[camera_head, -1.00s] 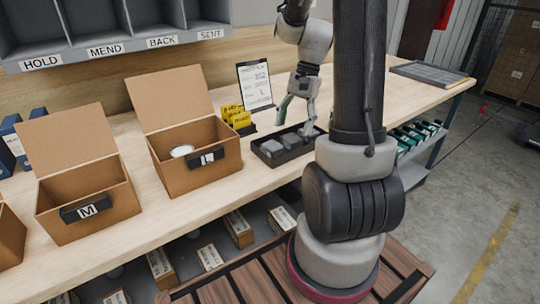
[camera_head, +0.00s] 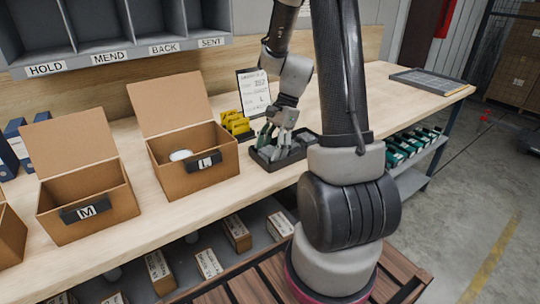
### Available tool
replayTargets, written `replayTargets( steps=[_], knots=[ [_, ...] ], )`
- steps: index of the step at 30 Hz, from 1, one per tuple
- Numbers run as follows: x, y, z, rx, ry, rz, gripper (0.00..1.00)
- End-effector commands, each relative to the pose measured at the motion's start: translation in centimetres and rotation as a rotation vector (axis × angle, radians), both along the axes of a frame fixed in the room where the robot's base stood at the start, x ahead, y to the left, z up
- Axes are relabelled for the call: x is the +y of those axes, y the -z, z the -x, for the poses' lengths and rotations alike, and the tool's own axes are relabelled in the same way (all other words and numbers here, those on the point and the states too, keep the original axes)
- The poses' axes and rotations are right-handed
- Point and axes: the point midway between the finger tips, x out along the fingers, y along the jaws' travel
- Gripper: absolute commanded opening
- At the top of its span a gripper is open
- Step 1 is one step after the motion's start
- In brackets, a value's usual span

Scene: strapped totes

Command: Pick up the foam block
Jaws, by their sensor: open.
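Several grey foam blocks (camera_head: 270,153) lie in a black tray (camera_head: 262,164) on the wooden bench. My gripper (camera_head: 276,139) is low over the tray, fingers pointing down, open. Its fingers are among or just above the grey blocks. The gripper covers part of the tray, so I cannot tell whether a finger touches a block or which block lies between the fingers.
An open cardboard box marked L (camera_head: 194,178) holding a white round item and a box marked M (camera_head: 88,208) stand to the left. A sign card (camera_head: 257,92) and yellow cards (camera_head: 236,124) stand behind the tray. A flat grey panel (camera_head: 430,83) lies at the bench's far right.

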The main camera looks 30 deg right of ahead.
Motion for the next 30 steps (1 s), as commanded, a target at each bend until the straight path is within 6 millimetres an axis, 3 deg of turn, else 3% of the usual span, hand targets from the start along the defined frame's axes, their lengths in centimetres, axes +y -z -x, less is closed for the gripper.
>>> replayTargets(
  steps=[5,9,20,23,30],
  knots=[
    [0.0,0.0,0.0,0.000,-0.001,0.000,0.64],
    [0.0,0.0,0.0,0.000,-0.001,0.000,0.45],
    [0.0,-0.3,0.0,-0.003,-0.001,0.001,0.45],
    [0.0,-1.5,-0.1,-0.004,-0.003,0.001,0.45],
    [-0.1,-6.5,-0.1,-0.006,-0.002,0.002,0.45]
  ],
)
